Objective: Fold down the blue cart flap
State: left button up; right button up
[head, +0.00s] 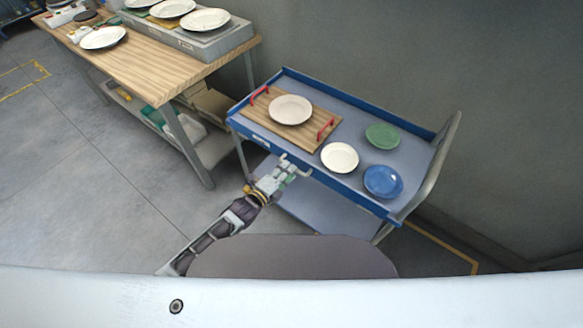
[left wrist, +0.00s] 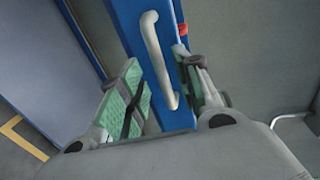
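The blue flap (head: 352,192) runs along the near long side of the cart and stands upright. A pale bar handle on it (left wrist: 158,55) shows in the left wrist view, where the flap (left wrist: 130,25) is a narrow blue strip. My left gripper (head: 296,166) is at the middle of the flap. In the left wrist view its green-padded fingers (left wrist: 163,80) are spread, one on each side of the blue strip and handle. I cannot tell whether they touch it. My right gripper is not in view.
On the cart are a wooden tray (head: 256,117) with red handles and a white plate (head: 291,109), another white plate (head: 340,157), a green plate (head: 383,136) and a blue plate (head: 383,181). A wooden table (head: 150,72) with plates stands left. Floor between is clear.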

pick_arm(q)
jog(key=shift+x, duration=1.6)
jog(key=shift+c, duration=0.4)
grip_shut()
